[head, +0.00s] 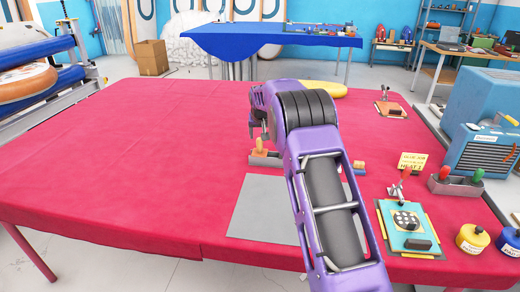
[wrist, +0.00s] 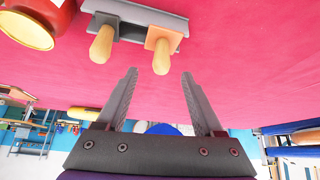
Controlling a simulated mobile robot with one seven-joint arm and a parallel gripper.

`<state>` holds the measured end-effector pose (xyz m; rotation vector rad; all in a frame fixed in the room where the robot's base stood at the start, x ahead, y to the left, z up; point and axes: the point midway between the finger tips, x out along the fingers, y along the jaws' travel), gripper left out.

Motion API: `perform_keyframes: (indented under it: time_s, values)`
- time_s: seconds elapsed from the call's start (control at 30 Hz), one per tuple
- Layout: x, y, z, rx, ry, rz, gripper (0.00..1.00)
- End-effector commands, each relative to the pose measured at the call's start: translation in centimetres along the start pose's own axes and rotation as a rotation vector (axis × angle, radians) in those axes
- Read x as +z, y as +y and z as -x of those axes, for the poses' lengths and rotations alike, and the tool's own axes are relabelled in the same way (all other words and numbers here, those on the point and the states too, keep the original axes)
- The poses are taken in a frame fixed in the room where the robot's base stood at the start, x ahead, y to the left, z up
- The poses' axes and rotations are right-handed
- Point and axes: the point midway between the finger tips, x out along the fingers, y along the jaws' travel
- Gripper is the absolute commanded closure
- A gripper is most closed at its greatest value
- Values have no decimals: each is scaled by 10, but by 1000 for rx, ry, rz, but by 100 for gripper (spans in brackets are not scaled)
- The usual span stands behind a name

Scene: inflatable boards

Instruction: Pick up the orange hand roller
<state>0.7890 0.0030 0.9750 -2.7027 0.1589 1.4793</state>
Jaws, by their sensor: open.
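The orange hand roller (wrist: 160,38) shows in the wrist view with an orange head and a pale wooden handle that points toward my jaws. It sits in a grey holder (wrist: 130,14), beside a second roller (wrist: 101,43) with a similar handle and a dark head. In the head view the holder (head: 265,161) stands on the red table, partly behind my arm, with an orange piece (head: 260,146) rising from it. My gripper (wrist: 159,80) is open and empty, with the handle's end just beyond and between its fingertips. My gripper also shows above the holder in the head view (head: 258,131).
The red-covered table (head: 130,150) is clear on the left. A grey sheet (head: 262,210) lies in front of the holder. A red round container (wrist: 28,24) stands near the holder. On the right are a teal board (head: 408,238) and another holder (head: 455,186) with red and green handles.

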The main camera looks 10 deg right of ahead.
Motion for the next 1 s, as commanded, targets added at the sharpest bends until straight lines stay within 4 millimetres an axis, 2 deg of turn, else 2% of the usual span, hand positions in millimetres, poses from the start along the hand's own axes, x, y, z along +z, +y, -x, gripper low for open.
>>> perform_keyframes:
  time_s: [0.03, 0.1, 0.37, 0.7, 1.0]
  values:
    - [1, 0, -10, 0, -2, 0, 31]
    - [0, 0, -19, 0, -1, 0, 31]
    - [0, 0, -34, 0, 1, 0, 31]
    - [2, -2, -74, 1, 1, 0, 31]
    - [2, -2, -82, 0, 2, 0, 31]
